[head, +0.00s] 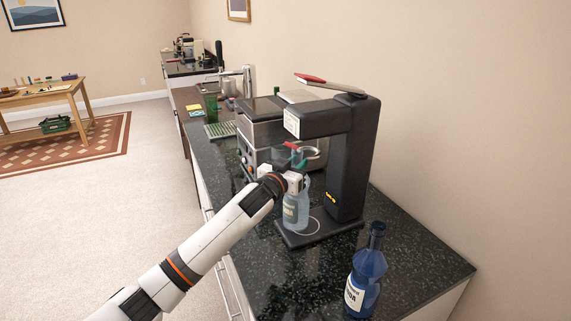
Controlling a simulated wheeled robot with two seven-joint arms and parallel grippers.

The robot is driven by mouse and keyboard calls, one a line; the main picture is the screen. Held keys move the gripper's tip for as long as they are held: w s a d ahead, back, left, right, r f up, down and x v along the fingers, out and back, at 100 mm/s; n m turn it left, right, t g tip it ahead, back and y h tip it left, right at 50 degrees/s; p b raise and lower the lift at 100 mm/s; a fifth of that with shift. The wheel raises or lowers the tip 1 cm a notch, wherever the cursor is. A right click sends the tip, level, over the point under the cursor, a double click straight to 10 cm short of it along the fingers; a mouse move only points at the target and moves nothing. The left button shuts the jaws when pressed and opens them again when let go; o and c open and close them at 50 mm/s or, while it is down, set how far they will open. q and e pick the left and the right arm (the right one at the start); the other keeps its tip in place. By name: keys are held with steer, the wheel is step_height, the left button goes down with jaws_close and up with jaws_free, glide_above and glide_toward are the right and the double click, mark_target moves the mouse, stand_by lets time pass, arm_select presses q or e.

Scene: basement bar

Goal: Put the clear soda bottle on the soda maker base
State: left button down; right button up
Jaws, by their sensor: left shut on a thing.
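The clear soda bottle (295,213) has a pale label and stands roughly upright in the middle of the head view. My left gripper (296,176) is shut on its upper part, and the gripper hides much of the neck. The black soda maker (350,160) stands on the counter with a ring under its overhanging head. Its flat base (318,234) has a pale circle on it. The bottle is at the left part of the base, below the head; I cannot tell whether its bottom touches the base. My right gripper is not in view.
A blue soda bottle (364,275) stands on the dark counter (425,262) at the front right. A metal appliance (262,130) stands behind the soda maker. Further back are a green rack (220,130) and a sink faucet (246,82).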

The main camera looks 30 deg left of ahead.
arm_select(q)
steer(key=shift+w+d+r, duration=0.3)
steer(key=shift+w+r, duration=0.05)
steer(key=shift+w, duration=0.05)
steer(key=shift+w+d+p, duration=0.4)
steer(key=shift+w+d, duration=0.3)
steer(key=shift+w, duration=0.2)
steer(key=shift+f, duration=0.85)
steer(key=shift+f, duration=0.15)
steer(key=c, duration=1.2)
jaws_free()
steer(key=shift+s+f, duration=0.1)
steer(key=shift+f, duration=0.05)
